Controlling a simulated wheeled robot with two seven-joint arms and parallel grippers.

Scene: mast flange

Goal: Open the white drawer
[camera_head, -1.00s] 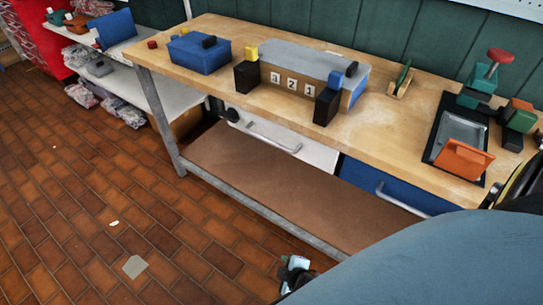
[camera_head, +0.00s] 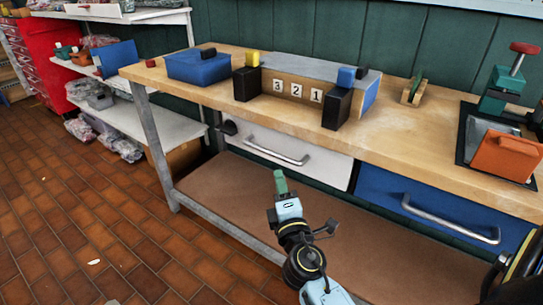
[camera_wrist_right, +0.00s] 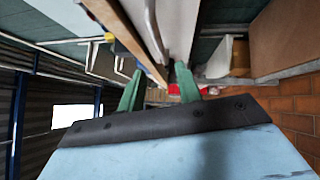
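The white drawer (camera_head: 325,170) sits under the bench top and looks closed, with a curved metal handle (camera_head: 277,153) across its front. My right gripper (camera_head: 280,182), with green fingertips, is in front of and below the handle, apart from it in the head view. In the right wrist view the green fingers (camera_wrist_right: 158,88) stand apart with nothing between them. The handle (camera_wrist_right: 153,30) and the drawer's pale front (camera_wrist_right: 176,28) show beyond the fingertips there.
A blue drawer (camera_head: 440,205) with its own handle is right of the white one. The wooden bench top (camera_head: 405,125) carries a blue box (camera_head: 198,66), numbered blocks and an orange bin (camera_head: 505,155). A brown lower shelf (camera_head: 225,190) lies below the drawers.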

